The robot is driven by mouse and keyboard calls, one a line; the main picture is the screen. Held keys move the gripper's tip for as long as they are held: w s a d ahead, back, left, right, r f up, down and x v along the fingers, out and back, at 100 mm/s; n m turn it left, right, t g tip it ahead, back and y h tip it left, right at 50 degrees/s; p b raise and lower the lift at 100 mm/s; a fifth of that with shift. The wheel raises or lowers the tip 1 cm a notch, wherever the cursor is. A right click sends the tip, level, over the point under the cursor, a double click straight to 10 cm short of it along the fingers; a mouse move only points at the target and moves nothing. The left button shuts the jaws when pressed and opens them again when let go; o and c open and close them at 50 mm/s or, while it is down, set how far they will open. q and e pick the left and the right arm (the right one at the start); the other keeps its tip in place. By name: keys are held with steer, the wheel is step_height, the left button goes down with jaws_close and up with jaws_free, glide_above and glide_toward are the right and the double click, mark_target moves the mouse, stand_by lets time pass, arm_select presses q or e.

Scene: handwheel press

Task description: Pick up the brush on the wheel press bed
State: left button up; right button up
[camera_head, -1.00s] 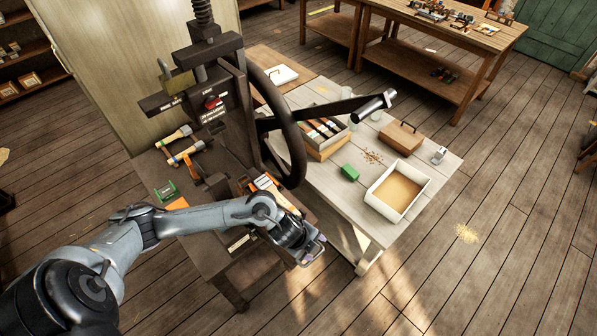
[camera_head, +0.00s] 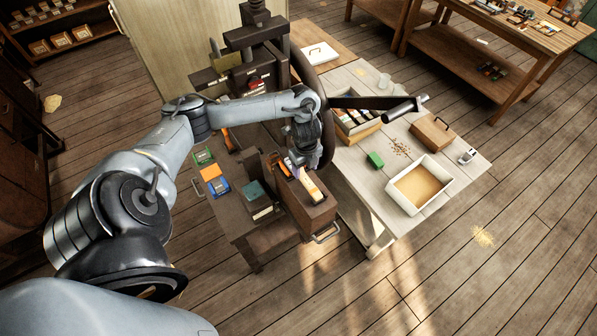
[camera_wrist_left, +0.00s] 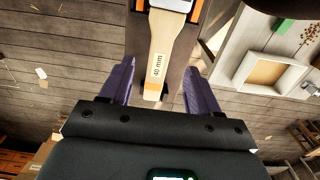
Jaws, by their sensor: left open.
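The brush (camera_wrist_left: 161,52) shows in the left wrist view as a pale wooden handle with a "40 mm" label and an orange band near its end. Its upper part runs out of that view. In the head view the brush (camera_head: 312,187) lies on a dark block at the front of the press bed (camera_head: 238,222). My left gripper (camera_wrist_left: 157,85) is open, with its two purple fingers on either side of the handle end and gaps showing on both sides. In the head view the left gripper (camera_head: 293,170) hangs over the block and partly hides the brush. My right gripper is not in view.
The handwheel's spoke and grip (camera_head: 405,110) stick out to the right of my left arm. A white tray (camera_head: 447,178) stands on the side table.

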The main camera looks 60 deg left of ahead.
mark_target(305, 177)
arm_select(q)
steer(key=shift+f, duration=2.85)
steer(key=shift+c, duration=0.3)
jaws_close()
steer(key=shift+r, duration=0.15)
